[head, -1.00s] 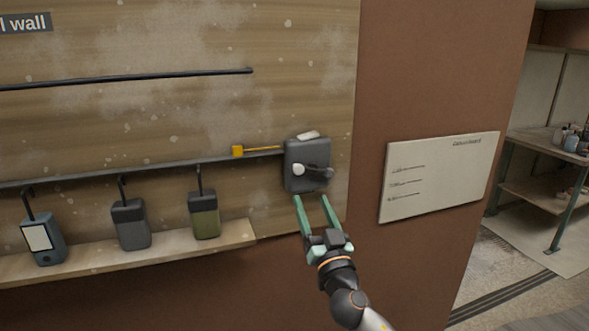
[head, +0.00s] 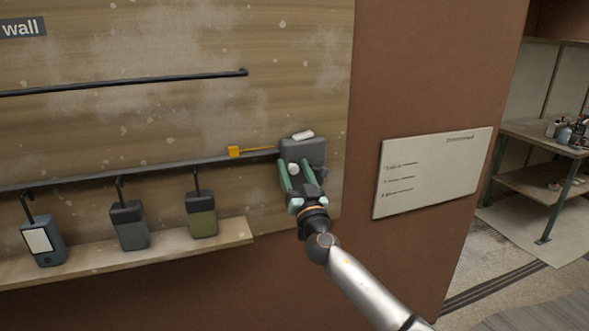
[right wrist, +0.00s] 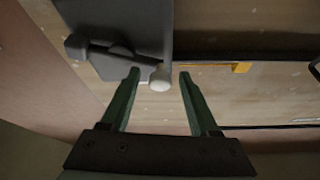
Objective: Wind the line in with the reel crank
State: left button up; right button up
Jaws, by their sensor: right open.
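The reel (head: 302,149) is a dark grey box mounted on the wall board, with a white piece on its top. Its crank shows in the right wrist view as a dark arm (right wrist: 108,54) ending in a pale round knob (right wrist: 160,80). An orange line with an orange tab (head: 234,152) runs out from the reel's left side. My right gripper (head: 293,164) is open in front of the reel. Its green fingers (right wrist: 159,74) lie either side of the knob, which is near the tips; I cannot tell whether they touch it. My left gripper is out of view.
Several hanging devices, one olive green (head: 202,215), stand on a wooden ledge (head: 235,234) left of the reel. A dark rail (head: 150,169) runs along the board. A white sign (head: 435,172) is on the brown wall to the right.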

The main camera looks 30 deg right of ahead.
grip_shut()
dwell(0.3)
jog(key=shift+f, duration=0.15)
